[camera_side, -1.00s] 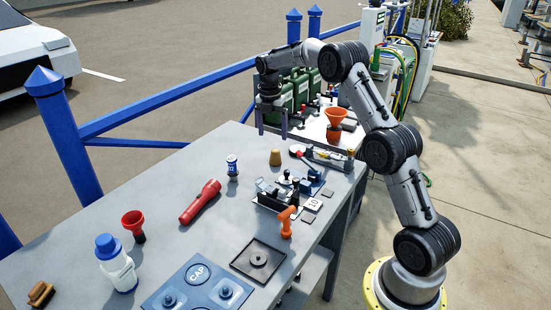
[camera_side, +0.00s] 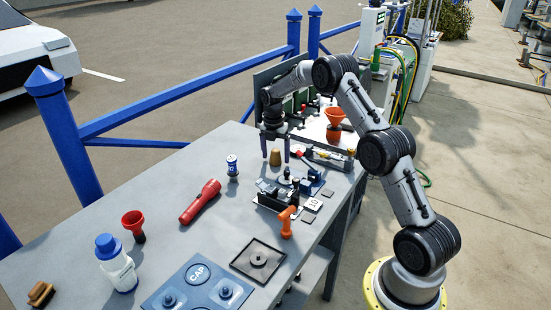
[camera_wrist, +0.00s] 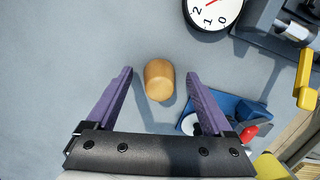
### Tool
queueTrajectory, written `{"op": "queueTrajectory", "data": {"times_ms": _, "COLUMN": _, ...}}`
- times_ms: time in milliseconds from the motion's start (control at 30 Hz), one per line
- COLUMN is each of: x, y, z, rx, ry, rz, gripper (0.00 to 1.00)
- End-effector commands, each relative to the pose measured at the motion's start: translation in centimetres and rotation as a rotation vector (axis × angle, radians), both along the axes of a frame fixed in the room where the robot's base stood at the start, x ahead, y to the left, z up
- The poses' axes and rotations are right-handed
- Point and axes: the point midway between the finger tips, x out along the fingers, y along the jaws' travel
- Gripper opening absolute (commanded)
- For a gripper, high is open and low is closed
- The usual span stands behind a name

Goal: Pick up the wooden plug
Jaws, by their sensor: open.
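The wooden plug (camera_side: 275,158) is a small tan, tapered cylinder standing on the grey table. In the wrist view the plug (camera_wrist: 159,79) shows near the middle, between the two purple fingertips and apart from both. My gripper (camera_side: 275,159) is open and empty, pointing down at the plug, with a finger on either side of it in the picture. In the wrist view my gripper (camera_wrist: 158,72) has a clear gap on each side of the plug. How far the fingertips are above the table I cannot tell exactly.
A round dial (camera_wrist: 212,10) lies near the plug. A blue-based device (camera_side: 308,182) and dark block parts are to the right of the plug. A blue-and-white can (camera_side: 232,166) and a red flashlight (camera_side: 201,201) are to the left. Bare table (camera_side: 180,165) lies left.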

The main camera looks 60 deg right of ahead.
Motion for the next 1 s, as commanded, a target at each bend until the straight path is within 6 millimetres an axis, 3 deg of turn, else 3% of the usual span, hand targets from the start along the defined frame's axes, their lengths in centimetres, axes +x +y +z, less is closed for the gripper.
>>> {"op": "queueTrajectory", "data": {"times_ms": 67, "x": 0.0, "y": 0.0, "z": 0.0, "rx": 0.0, "ry": 0.0, "rz": 0.0, "gripper": 0.86}}
{"op": "queueTrajectory", "data": {"times_ms": 533, "x": 0.0, "y": 0.0, "z": 0.1, "rx": 0.0, "ry": -0.001, "rz": 0.0, "gripper": 0.01}}
{"op": "queueTrajectory", "data": {"times_ms": 833, "x": 0.1, "y": 0.0, "z": 0.2, "rx": -0.001, "ry": -0.002, "rz": 0.0, "gripper": 0.0}}
{"op": "queueTrajectory", "data": {"times_ms": 1000, "x": 0.1, "y": 0.0, "z": 1.3, "rx": -0.002, "ry": -0.004, "rz": 0.0, "gripper": 0.0}}
